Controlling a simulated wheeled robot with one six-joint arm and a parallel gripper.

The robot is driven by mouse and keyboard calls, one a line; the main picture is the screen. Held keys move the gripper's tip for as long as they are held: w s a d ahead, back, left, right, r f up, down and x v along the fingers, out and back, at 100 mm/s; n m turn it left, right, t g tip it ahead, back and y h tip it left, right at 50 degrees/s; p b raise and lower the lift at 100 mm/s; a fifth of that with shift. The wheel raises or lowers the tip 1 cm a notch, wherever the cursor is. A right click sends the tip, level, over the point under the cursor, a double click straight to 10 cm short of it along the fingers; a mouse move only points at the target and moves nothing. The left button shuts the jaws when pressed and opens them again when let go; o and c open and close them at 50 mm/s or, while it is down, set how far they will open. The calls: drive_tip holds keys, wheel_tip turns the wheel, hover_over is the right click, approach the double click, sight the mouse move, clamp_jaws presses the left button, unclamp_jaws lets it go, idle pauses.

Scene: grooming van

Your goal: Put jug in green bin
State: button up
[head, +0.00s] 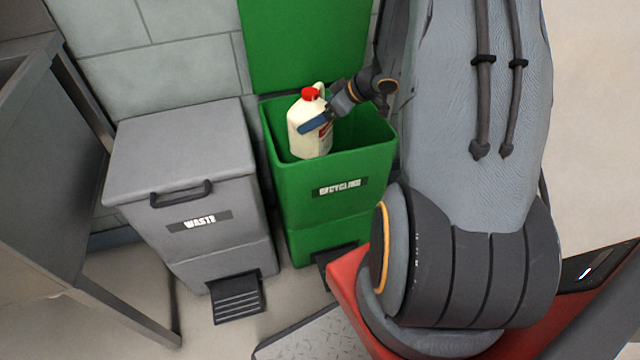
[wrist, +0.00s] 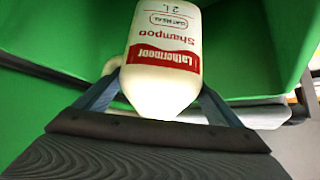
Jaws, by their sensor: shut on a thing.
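The jug (head: 308,138) is cream-white with a red cap and a red label. In the wrist view the jug (wrist: 165,60) shows the label "Lathermoor Shampoo". My gripper (head: 318,122) is shut on it, with one finger on each side in the wrist view (wrist: 150,100). The green bin (head: 300,190) is marked "RECYCLING" and its lid (head: 300,45) stands open. The jug is upright at the bin's opening, its lower part below the level of the rim. Green walls surround it in the wrist view. I cannot tell whether it touches the bin's floor.
A grey bin (head: 180,150) marked "WASTE" stands left of the green bin with its lid shut. Each bin has a black pedal at its foot. A grey metal table frame (head: 60,150) is at the far left. A tiled wall is behind the bins.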

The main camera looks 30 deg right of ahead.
sight(318, 150)
wheel_tip(318, 150, down, 14)
drive_tip(key=b, duration=0.3)
drive_tip(key=shift+r, duration=0.1)
drive_tip(key=w+a, duration=0.1)
drive_tip(key=w+a+f+b, duration=0.1)
drive_tip(key=w, duration=0.1)
drive_tip(key=shift+w+a, duration=0.2)
drive_tip(key=shift+d+f, duration=0.1)
drive_tip(key=shift+f+b, duration=0.3)
drive_tip(key=shift+f, duration=0.3)
drive_tip(key=o, duration=1.2)
